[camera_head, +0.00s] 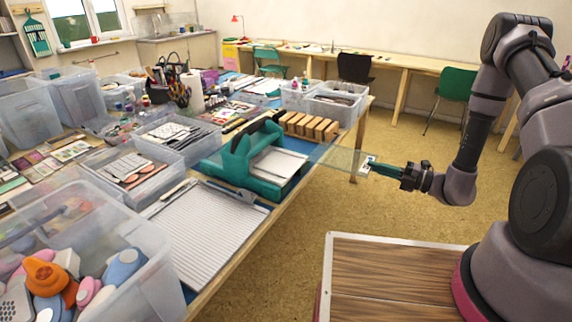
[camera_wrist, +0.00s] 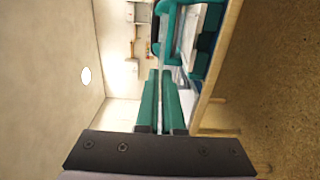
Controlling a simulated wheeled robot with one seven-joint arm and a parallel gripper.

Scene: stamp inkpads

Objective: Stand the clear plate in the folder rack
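The clear plate (camera_head: 341,159) is a thin see-through sheet in the head view. My gripper (camera_head: 370,166) has green fingers, shut on its right end. The plate extends left from the fingers, held in the air beside the table's right edge. In the wrist view my gripper (camera_wrist: 159,72) shows two green fingers with the plate (camera_wrist: 160,95) edge-on as a thin line between them. The wooden folder rack (camera_head: 309,126), with several upright slats, stands on the table just left of and behind the plate. Its slots are too small to make out clearly.
A green machine (camera_head: 240,160) stands in front of the rack. A clear bin (camera_head: 336,103) sits behind it. A ridged grey board (camera_head: 205,229) lies nearer on the table. A wood-topped surface (camera_head: 390,280) is at the lower right. Open floor lies right of the table.

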